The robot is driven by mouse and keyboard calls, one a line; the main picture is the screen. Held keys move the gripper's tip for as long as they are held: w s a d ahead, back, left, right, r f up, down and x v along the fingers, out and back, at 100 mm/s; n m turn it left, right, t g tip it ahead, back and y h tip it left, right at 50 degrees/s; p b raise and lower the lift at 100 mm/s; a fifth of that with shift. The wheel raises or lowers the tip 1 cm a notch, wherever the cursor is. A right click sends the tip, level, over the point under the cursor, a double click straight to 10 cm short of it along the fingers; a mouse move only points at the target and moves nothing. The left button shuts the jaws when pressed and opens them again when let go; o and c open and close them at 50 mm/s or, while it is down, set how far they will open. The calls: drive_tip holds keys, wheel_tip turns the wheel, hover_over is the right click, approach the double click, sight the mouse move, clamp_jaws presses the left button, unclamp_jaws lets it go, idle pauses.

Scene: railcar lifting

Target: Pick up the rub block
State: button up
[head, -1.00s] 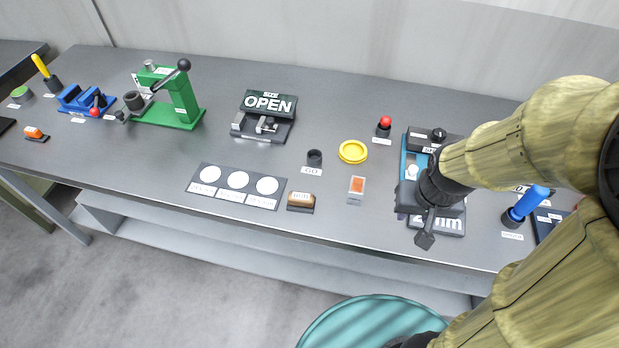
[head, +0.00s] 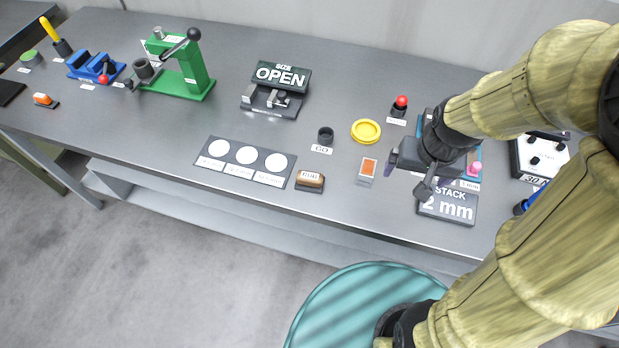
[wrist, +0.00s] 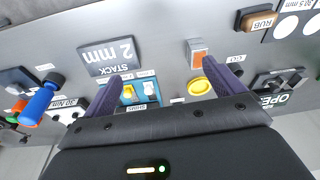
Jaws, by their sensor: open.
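The rub block (head: 310,180) is a small brown block with a white RUB label, on a dark base near the front edge of the bench, just right of the card with white discs. It also shows at the upper right of the wrist view (wrist: 257,20). My gripper (head: 408,172) is over the bench to the right of the rub block, above the STACK 2 mm sign area. In the wrist view my gripper's two fingers (wrist: 158,88) are wide apart with nothing held between them.
The disc card (head: 243,161) lies left of the block. The OPEN gauge (head: 276,90) and green press (head: 185,70) stand farther back.

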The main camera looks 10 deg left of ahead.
drive_tip(key=w+a+r+g+p, duration=0.1)
drive_tip(key=w+a+g+p, duration=0.3)
drive_tip(key=a, duration=0.7)
drive_tip(key=t, duration=0.2)
hover_over(312, 176)
drive_tip(key=shift+d+f, duration=0.1)
drive_tip(key=shift+f, duration=0.1)
wheel_tip(312, 176, down, 12)
drive_tip(key=shift+f+p, duration=0.1)
drive_tip(key=shift+p, duration=0.95)
